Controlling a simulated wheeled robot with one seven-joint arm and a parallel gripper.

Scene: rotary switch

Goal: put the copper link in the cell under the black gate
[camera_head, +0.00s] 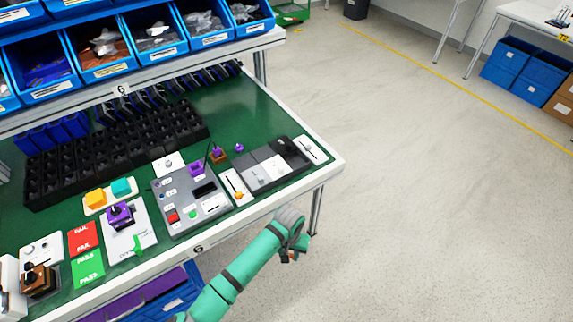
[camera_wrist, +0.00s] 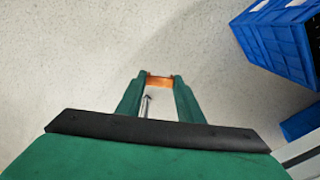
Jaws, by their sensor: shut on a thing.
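The copper link (camera_wrist: 160,80) is orange-brown and sits between the fingertips of my gripper (camera_wrist: 160,84) in the wrist view. My gripper is shut on it, above the floor. In the head view my gripper (camera_head: 296,252) is just off the front right of the bench, low and apart from it; a small orange-brown bit shows at its tip. A row of cells (camera_head: 262,186) lies near the bench's right front corner, with grey and black covers. The black cover (camera_head: 291,152) at its right appears to be the black gate. Whether its cell is open or empty I cannot tell.
The bench edge (camera_head: 330,172) lies between my gripper and the cells. A white slider plate (camera_head: 311,150) and another with an orange knob (camera_head: 238,187) flank the cells. A grey control panel (camera_head: 190,200) stands left. A blue crate (camera_wrist: 285,40) is at right in the wrist view.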

